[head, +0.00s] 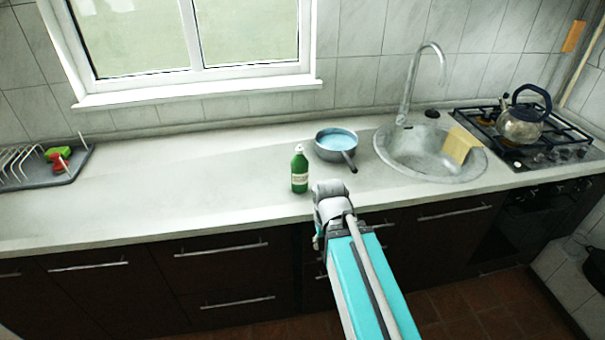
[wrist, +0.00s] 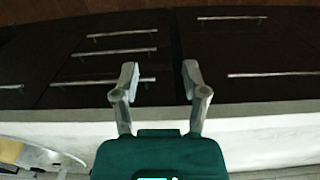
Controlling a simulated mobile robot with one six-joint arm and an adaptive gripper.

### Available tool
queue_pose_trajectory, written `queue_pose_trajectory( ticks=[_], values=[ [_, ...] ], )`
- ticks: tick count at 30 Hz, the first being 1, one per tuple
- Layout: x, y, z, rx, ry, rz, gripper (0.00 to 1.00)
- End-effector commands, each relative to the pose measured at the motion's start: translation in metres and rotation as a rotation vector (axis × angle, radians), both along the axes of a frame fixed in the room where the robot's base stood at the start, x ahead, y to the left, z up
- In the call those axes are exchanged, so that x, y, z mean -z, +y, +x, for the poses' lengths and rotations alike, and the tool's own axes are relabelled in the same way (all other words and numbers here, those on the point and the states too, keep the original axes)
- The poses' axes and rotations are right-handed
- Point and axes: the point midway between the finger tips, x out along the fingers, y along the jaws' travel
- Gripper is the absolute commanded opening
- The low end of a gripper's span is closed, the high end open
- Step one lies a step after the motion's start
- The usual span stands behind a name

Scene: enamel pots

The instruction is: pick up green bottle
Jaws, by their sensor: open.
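The green bottle (head: 299,170), with a white cap and a pale label, stands upright on the white countertop (head: 200,185) near its front edge. My gripper (wrist: 160,76) shows in the wrist view with its two grey fingers spread apart and nothing between them. In the head view my arm's end is at the counter's front edge, just right of the bottle and apart from it in the picture; the fingers are hard to make out there. The bottle does not show in the wrist view, where the fingers appear over the dark drawer fronts.
A grey saucepan (head: 336,146) with light blue inside stands right behind the bottle. Further right are a round sink (head: 400,160) with a yellow cloth (head: 460,145) and a hob with a kettle (head: 520,124). A dish rack (head: 40,178) stands far left. The counter left of the bottle is clear.

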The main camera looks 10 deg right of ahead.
Motion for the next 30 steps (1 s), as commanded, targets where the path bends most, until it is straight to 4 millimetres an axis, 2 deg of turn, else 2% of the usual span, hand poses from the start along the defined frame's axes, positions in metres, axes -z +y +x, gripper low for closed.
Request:
queue_pose_trajectory(
  ticks=[4,5,11,12,15,20,26,30],
  values=[
    [0.000,0.000,0.000,0.000,0.000,0.000,0.57],
    [0.000,0.000,0.000,0.000,0.000,0.000,0.61],
    [0.001,0.000,0.004,0.017,-0.008,-0.021,0.98],
    [0.002,0.000,0.007,0.029,-0.012,-0.034,1.00],
    [0.003,0.020,0.016,0.063,-0.033,-0.081,1.00],
    [0.003,0.019,0.041,0.176,-0.105,-0.202,1.00],
    [-0.005,0.024,0.085,0.358,-0.290,-0.378,1.00],
    [-0.018,0.036,0.118,0.476,-0.468,-0.467,1.00]
  ],
)
